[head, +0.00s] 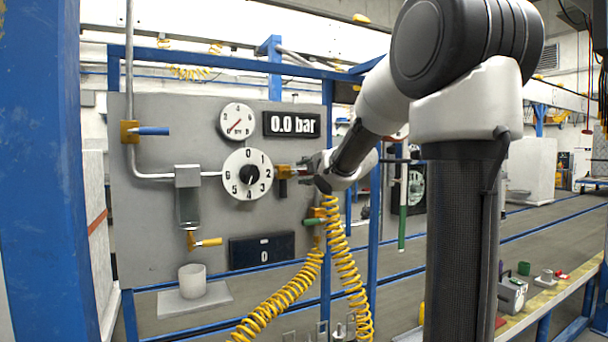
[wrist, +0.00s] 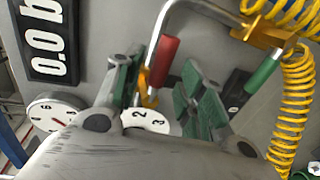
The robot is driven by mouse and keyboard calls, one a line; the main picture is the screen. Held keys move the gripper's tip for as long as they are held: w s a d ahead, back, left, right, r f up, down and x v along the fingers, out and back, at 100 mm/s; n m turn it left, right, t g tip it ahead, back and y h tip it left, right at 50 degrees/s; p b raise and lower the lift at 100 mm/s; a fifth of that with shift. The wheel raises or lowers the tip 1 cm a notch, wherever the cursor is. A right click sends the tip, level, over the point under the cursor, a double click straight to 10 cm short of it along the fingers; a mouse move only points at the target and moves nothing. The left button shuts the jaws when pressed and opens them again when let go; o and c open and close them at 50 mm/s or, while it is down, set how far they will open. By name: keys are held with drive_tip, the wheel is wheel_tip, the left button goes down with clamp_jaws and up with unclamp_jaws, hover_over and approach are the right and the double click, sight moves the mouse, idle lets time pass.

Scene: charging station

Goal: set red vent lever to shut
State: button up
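The red vent lever (wrist: 163,60) shows in the wrist view as a red grip on a brass valve body (wrist: 148,97). It lies between the two green-padded fingers of my gripper (wrist: 160,78). The fingers are apart, with a clear gap between the lever and the right finger. The lever is close to the left finger; I cannot tell whether they touch. In the head view my gripper (head: 312,170) is at the panel's right side, just right of the brass valve body (head: 284,172). It hides most of the red lever there.
The grey panel (head: 140,230) carries a blue lever (head: 152,131), a yellow lever (head: 208,242), a green lever (head: 315,221), a numbered dial (head: 247,174), a gauge (head: 237,121) and a display reading 0.0 bar (head: 292,124). Yellow coiled hoses (head: 340,265) hang just below my gripper.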

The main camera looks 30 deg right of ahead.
drive_tip(key=s+r, duration=0.1)
drive_tip(key=s, duration=0.7)
drive_tip(key=shift+s+r, duration=0.35)
drive_tip(key=s+d+f+m+g+h, duration=0.5)
drive_tip(key=s+d+f+m+g, duration=0.25)
drive_tip(key=s+f+m, duration=0.35)
drive_tip(key=s+a+f+m+g+y, duration=0.2)
drive_tip(key=s+a+f+m, duration=0.1)
drive_tip(key=s+a, duration=0.4)
drive_tip(key=s+a+f+m+g+y, duration=0.2)
drive_tip(key=s+a+f, duration=0.4)
drive_tip(key=s, duration=0.5)
drive_tip(key=shift+s+a+m+y, duration=0.25)
drive_tip(key=shift+a+m+y, duration=0.25)
drive_tip(key=shift+a+m, duration=0.55)
